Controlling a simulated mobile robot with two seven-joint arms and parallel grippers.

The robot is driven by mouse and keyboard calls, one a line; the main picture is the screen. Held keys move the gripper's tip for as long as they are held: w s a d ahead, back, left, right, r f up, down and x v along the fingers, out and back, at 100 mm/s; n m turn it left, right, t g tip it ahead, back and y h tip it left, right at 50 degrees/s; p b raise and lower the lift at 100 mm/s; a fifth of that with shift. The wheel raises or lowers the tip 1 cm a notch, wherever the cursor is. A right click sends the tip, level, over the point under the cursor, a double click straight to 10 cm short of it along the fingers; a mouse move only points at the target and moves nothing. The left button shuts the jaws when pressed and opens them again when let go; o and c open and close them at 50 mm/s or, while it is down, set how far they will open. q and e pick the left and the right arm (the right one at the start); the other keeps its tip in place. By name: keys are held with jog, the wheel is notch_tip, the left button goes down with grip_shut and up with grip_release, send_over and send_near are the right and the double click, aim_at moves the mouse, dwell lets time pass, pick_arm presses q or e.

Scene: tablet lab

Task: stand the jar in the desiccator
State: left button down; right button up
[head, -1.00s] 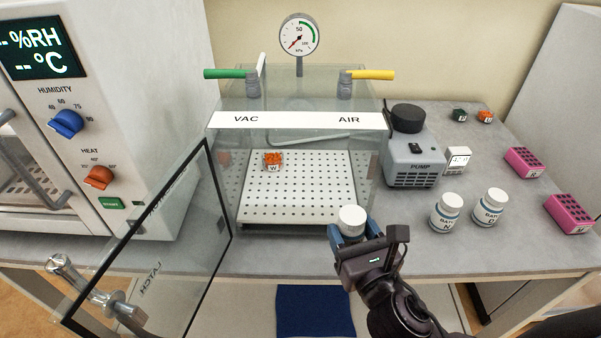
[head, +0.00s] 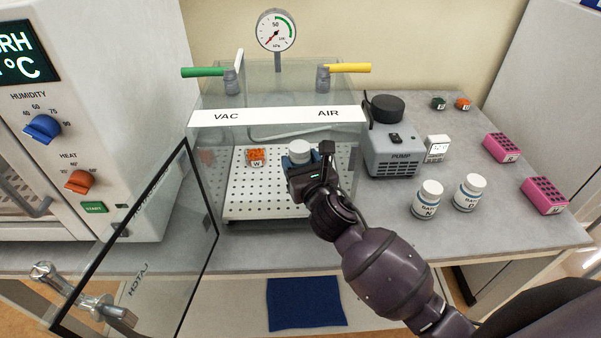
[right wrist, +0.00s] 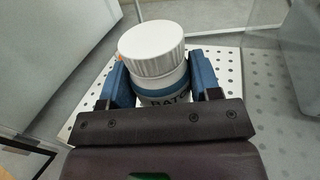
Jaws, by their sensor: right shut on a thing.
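The desiccator (head: 345,118) is a clear box with a white label strip reading VAC and AIR, and its glass door (head: 150,240) stands open to the left. Inside is a white perforated shelf (head: 265,205). My right gripper (head: 301,160) reaches in through the open front, shut on a white-capped jar (head: 300,147). In the right wrist view the jar (right wrist: 155,55) is upright between the blue fingers, its label partly reading BATC. The perforated shelf shows below it; I cannot tell whether the jar's base touches it. My left gripper is not in view.
An orange block marked W (head: 256,157) sits on the shelf left of the jar. The pump (head: 392,150) stands right of the desiccator. Two more white jars (head: 427,200) (head: 469,192) and pink racks (head: 543,195) are on the bench. The humidity oven (head: 90,120) is at left.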

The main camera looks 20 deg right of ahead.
notch_tip(320, 180, down, 4)
jog(key=shift+r+b, duration=0.2)
jog(key=shift+b, duration=0.3)
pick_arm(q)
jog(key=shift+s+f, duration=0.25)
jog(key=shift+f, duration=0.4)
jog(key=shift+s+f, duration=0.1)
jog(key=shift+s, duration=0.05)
pick_arm(e)
jog(key=shift+f, duration=0.15)
jog(key=o, duration=1)
jog(key=shift+c, duration=0.2)
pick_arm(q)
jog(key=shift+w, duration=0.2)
